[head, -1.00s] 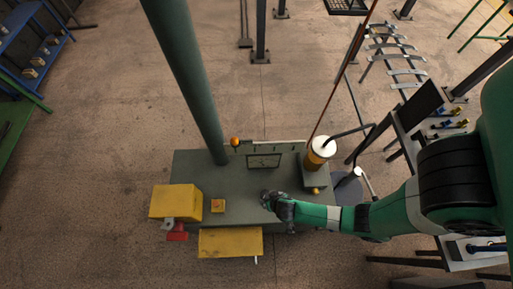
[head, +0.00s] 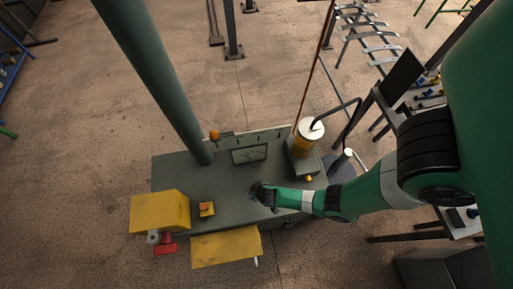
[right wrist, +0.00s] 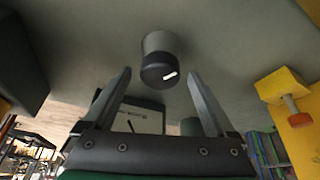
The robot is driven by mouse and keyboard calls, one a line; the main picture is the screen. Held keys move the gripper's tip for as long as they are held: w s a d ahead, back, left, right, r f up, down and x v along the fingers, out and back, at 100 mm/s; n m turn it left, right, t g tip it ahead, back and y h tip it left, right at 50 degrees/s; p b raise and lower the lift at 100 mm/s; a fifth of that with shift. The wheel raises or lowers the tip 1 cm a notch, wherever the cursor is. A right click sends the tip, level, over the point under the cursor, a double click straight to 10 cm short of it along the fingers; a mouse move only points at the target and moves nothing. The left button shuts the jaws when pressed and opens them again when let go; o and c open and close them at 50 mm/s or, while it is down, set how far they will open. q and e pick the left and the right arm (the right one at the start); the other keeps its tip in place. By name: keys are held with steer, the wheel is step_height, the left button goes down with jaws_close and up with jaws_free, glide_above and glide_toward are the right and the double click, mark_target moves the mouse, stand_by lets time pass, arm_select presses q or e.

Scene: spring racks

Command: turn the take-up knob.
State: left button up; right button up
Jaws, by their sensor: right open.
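A round knob (right wrist: 160,62) with a grey base, a dark cap and a white mark shows in the right wrist view, standing on a grey surface. I take it to be the take-up knob. My right gripper (right wrist: 158,78) is open, with one finger on each side of the knob's dark cap in the picture. I cannot tell how far along the knob the fingertips reach. In the head view my right gripper (head: 262,194) is over the grey machine bench (head: 180,172), and the knob is hidden there. My left gripper is not in view.
A gauge plate (head: 249,154) stands behind the right gripper. A green post (head: 160,85) rises from the bench.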

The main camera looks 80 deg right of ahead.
steer(key=c, duration=1.4)
